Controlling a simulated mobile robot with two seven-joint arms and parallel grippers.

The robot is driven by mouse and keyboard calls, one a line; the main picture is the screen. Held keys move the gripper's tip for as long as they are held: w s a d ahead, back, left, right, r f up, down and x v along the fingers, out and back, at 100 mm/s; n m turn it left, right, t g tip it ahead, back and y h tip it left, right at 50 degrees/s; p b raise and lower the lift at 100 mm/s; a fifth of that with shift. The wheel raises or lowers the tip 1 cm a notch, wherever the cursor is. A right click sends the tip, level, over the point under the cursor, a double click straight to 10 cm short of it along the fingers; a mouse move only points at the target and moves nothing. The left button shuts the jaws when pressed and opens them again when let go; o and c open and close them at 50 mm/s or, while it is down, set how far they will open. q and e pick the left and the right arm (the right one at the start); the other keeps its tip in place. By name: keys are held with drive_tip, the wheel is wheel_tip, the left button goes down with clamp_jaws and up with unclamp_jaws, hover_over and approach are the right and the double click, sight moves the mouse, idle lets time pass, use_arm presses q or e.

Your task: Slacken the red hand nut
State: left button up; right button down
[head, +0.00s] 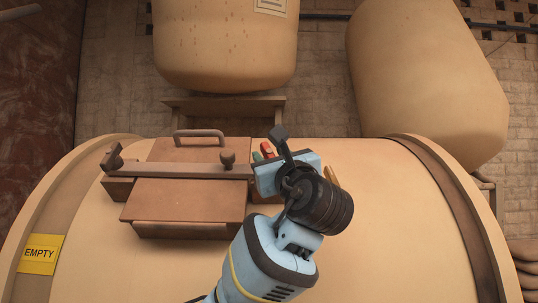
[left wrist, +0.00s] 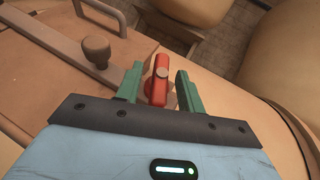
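The red hand nut (left wrist: 157,80) stands at the right end of the brown clamp bar, with a pale round stud end in its middle. In the head view only a small red part of the nut (head: 267,149) shows beside my gripper. My left gripper (left wrist: 158,92) has its two green fingers apart, one on each side of the nut. A narrow gap shows on both sides, wider on the right. In the head view my blue wrist hides most of the left gripper (head: 262,153). My right gripper is not in view.
The clamp bar (head: 185,170) crosses a brown hatch lid (head: 185,202) with a handle (head: 200,135). A brown knob (head: 227,158) stands left of the nut. A yellow EMPTY sign (head: 40,254) is at lower left. The rounded top on the right is clear.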

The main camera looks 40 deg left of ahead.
use_arm(q)
drive_tip(key=shift+x, duration=0.8)
drive_tip(key=shift+c, duration=0.5)
clamp_jaws()
drive_tip(key=shift+n+g, duration=0.5)
drive_tip(key=shift+n, duration=0.1)
drive_tip(key=n+g, duration=0.8)
drive_tip(key=shift+d+g, duration=0.1)
drive_tip(key=shift+g, duration=0.3)
drive_tip(key=n+g+h, duration=0.2)
drive_tip(key=n+g, duration=0.1)
drive_tip(key=n+g+h, duration=0.2)
drive_tip(key=n, duration=0.1)
drive_tip(key=shift+s+g, duration=0.1)
drive_tip(key=shift+g, duration=0.3)
drive_tip(key=shift+f+n+g+h, duration=0.1)
drive_tip(key=shift+n+g+h, duration=0.2)
drive_tip(key=shift+n+h, duration=0.1)
